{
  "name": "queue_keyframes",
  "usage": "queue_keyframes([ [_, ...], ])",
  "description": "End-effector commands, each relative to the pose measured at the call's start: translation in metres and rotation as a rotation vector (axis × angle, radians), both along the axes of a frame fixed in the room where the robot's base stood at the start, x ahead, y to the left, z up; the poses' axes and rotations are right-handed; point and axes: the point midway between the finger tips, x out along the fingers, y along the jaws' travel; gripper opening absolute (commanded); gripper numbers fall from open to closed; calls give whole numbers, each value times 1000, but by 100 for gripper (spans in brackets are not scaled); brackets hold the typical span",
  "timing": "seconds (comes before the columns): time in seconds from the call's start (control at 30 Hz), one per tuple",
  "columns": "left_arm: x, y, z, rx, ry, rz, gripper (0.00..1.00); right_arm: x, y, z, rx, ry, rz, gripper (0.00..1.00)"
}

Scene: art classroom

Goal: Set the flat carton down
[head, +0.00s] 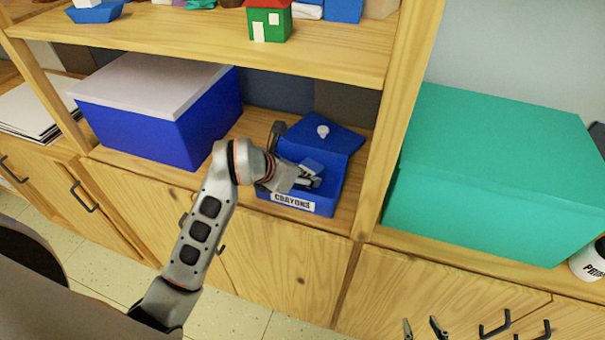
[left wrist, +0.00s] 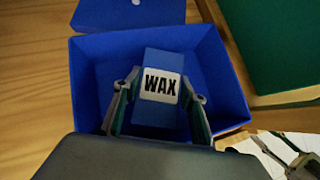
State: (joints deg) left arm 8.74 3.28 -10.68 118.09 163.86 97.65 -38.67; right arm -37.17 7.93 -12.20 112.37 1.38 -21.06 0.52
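The flat carton is a small blue box labelled WAX (left wrist: 160,88). It also shows in the head view (head: 312,165). My left gripper (head: 309,182) has its fingers on both sides of it in the left wrist view (left wrist: 160,82), and the fingertips seem to touch it. The carton is over the inside of an open blue box labelled CRAYONS (head: 292,203); I cannot tell whether it touches the floor of that box. My right gripper (head: 422,328) shows only its two fingertips at the bottom edge, apart with nothing between them.
A blue lid with a white knob (head: 338,136) lies behind the crayon box. A blue box with a white lid (head: 145,90) stands to the left. A wooden upright (head: 400,110) and a large teal box (head: 490,170) are to the right. A shelf with toys (head: 220,38) is above.

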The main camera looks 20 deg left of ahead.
Motion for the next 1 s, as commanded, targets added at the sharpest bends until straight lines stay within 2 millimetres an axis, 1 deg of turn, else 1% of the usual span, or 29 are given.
queue_keyframes([
  [0.03, 0, 0, 0, 0, 0, 0, 54, 0, 0, 0, -1, 0, 1, 39],
  [0.07, 0, 0, 0, 0, 0, 0, 58, 0, 0, 0, -1, 0, 1, 39],
  [0.37, 0, 0, 0, 0, 0, 0, 58, 0, -1, 1, -2, -2, 0, 39],
  [0.47, 0, 0, 3, 0, 0, 0, 58, 1, -1, 4, -1, -3, 1, 39],
  [0.53, -3, 2, 7, 1, -1, 0, 58, 1, -1, 4, -1, -3, 1, 39],
  [0.67, -17, 8, 23, 1, -4, -1, 58, 1, -1, 5, -1, -5, 0, 39],
  [0.8, -36, 18, 44, 3, -4, 0, 58, 2, -1, 7, -1, -5, 0, 39],
  [1.0, -61, 28, 71, 2, -3, -1, 58, 2, -1, 9, -1, -5, 0, 39],
])
